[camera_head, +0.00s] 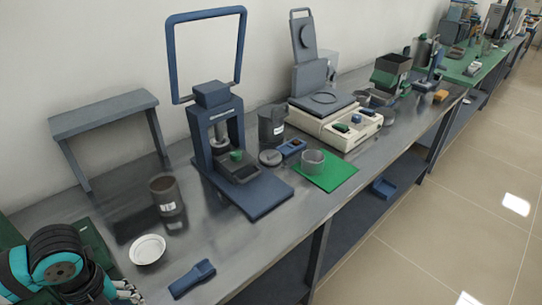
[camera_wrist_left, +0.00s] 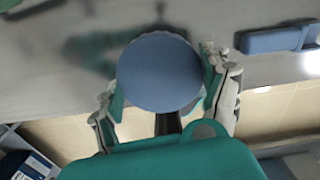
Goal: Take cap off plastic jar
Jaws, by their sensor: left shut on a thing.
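My left gripper (camera_head: 128,291) is at the lower left of the head view, low by the bench's front edge. In the left wrist view its fingers (camera_wrist_left: 163,76) are shut on either side of a round, flat blue-grey cap (camera_wrist_left: 158,72), seen face on. I cannot tell whether a jar is beneath it; the cap hides what lies behind. A dark grey labelled jar (camera_head: 168,198) stands upright on the bench, apart from the gripper. A similar labelled jar (camera_head: 271,126) stands farther back. My right gripper is not in view.
A white round dish (camera_head: 147,249) sits close behind the left gripper. A blue tool (camera_head: 192,279) lies to its right and shows in the wrist view (camera_wrist_left: 278,39). A blue press (camera_head: 218,130), a grey stand (camera_head: 104,114) and a scale (camera_head: 335,122) stand farther back.

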